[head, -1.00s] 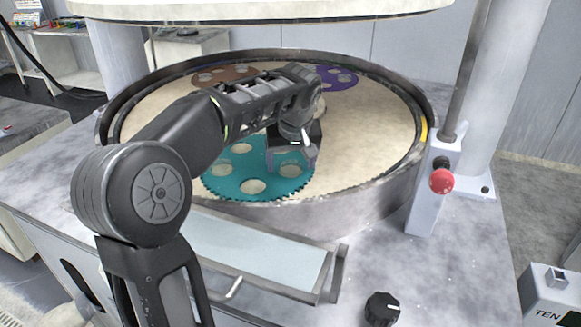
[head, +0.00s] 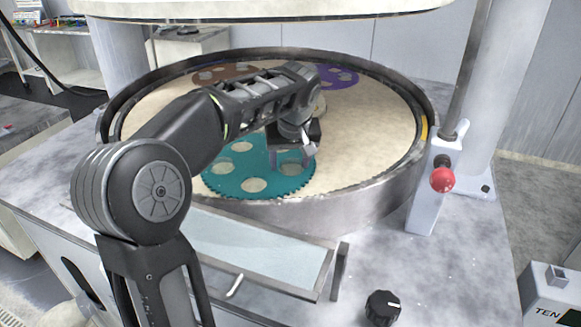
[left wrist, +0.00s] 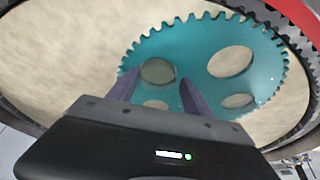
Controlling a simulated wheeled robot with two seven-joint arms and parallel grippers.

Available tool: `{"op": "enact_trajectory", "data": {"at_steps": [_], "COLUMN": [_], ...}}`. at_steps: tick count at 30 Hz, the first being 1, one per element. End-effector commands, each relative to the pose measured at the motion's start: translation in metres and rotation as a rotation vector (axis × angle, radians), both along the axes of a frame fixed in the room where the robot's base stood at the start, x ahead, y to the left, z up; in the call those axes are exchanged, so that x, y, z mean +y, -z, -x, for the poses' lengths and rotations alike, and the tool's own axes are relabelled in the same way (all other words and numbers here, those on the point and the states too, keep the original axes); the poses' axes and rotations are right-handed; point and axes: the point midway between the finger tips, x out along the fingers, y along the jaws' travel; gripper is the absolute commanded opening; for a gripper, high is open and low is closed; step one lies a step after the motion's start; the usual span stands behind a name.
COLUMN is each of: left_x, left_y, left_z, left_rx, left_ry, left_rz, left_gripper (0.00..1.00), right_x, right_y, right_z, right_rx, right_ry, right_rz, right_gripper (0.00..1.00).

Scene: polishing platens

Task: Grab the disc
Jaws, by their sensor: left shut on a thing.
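The teal toothed disc (head: 274,182) with several round holes is at the near side of the round cream platen (head: 365,150). My left gripper (head: 292,163) reaches down onto the right part of the disc and is shut on it. In the left wrist view, the two fingers (left wrist: 157,92) stand on either side of a stretch of the disc (left wrist: 190,45) with holes. The fingertips' contact is partly hidden. I cannot tell whether the disc is clear of the platen. My right gripper is not in view.
A brown disc (head: 240,71) and a purple disc (head: 338,76) lie at the platen's far side. A raised metal rim (head: 330,212) surrounds the platen. A post with a red knob (head: 443,180) stands at right. A large plate (head: 260,8) hangs above.

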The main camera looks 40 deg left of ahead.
Motion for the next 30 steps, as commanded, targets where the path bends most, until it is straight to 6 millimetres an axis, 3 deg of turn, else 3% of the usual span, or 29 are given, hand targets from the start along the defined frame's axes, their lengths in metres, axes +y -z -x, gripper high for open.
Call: {"op": "enact_trajectory", "data": {"at_steps": [1, 12, 23, 30], "left_x": [-0.005, -0.005, -0.007, -0.017], "left_y": [0.009, 0.009, 0.006, -0.009], "left_z": [0.000, 0.000, 0.000, 0.011], "left_rx": [0.014, 0.012, 0.010, 0.006], "left_ry": [0.004, 0.006, 0.008, 0.008], "left_rz": [0.012, 0.012, 0.012, 0.009], "left_gripper": [0.36, 0.06, 0.05, 0.05], "right_x": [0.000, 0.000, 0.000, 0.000], "right_y": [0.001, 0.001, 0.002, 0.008], "right_z": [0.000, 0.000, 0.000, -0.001], "right_rx": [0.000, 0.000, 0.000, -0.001], "right_ry": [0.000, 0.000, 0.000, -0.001], "right_rz": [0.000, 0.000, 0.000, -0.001], "right_gripper": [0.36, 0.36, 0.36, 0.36]}}
